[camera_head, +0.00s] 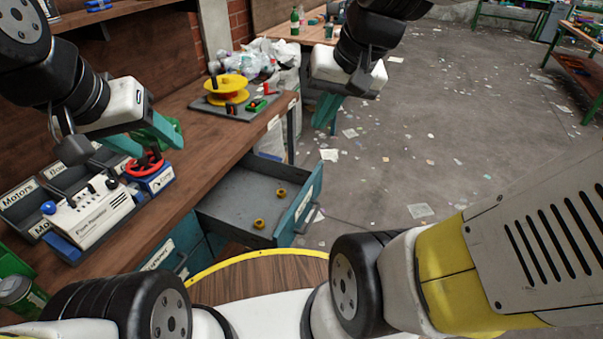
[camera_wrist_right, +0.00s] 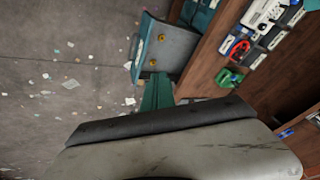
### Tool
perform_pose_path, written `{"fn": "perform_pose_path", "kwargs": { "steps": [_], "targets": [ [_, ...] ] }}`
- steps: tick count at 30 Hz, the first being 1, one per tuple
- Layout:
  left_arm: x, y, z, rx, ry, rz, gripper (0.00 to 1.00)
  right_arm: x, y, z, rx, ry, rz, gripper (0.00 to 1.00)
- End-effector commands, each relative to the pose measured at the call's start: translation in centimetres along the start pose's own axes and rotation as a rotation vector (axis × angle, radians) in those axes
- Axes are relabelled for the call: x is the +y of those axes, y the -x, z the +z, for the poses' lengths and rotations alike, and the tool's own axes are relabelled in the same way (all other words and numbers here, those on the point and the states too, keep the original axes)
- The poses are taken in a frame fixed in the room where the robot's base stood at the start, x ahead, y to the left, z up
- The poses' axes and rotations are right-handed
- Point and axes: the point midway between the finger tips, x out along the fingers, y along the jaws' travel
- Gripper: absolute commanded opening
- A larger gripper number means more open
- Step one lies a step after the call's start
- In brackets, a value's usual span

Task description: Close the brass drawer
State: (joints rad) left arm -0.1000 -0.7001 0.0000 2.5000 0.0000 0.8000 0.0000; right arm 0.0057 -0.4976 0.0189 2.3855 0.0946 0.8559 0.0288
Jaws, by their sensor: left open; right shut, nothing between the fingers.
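The brass drawer (camera_head: 237,192) is a grey tray with a teal front (camera_head: 299,206). It stands pulled out from under the wooden workbench, with two small brass-coloured pieces inside. In the right wrist view the drawer (camera_wrist_right: 178,45) shows beyond the fingertips. My right gripper (camera_head: 327,112) is shut and empty, past the drawer's far side in the head view, apart from it in the picture. It also shows in the right wrist view (camera_wrist_right: 157,92). My left gripper (camera_head: 150,138) is open above the bench, behind the red-handled blue device. The drawer's label is not readable here.
The bench holds a white device (camera_head: 92,215), a blue device with a red wheel (camera_head: 150,172), labelled bins and a yellow spool (camera_head: 227,88). The floor right of the drawer is open, with scattered paper scraps.

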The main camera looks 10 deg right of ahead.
Motion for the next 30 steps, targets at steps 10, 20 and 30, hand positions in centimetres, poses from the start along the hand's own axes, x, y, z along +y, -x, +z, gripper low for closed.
{"fn": "perform_pose_path", "kwargs": {
  "steps": [10,20,30],
  "targets": [
    [0.0,0.0,0.0,0.0,0.0,0.0,0.56,3.4,-8.4,-6.8,-0.319,-0.449,-0.095,0.0],
    [0.0,0.0,0.0,0.0,0.0,0.0,0.56,9.7,-19.0,-10.8,-0.566,-0.895,-0.276,0.0],
    [0.0,0.0,0.0,0.0,0.0,0.0,0.56,18.6,-30.8,-10.7,-0.755,-1.366,-0.564,0.0]
  ]
}}
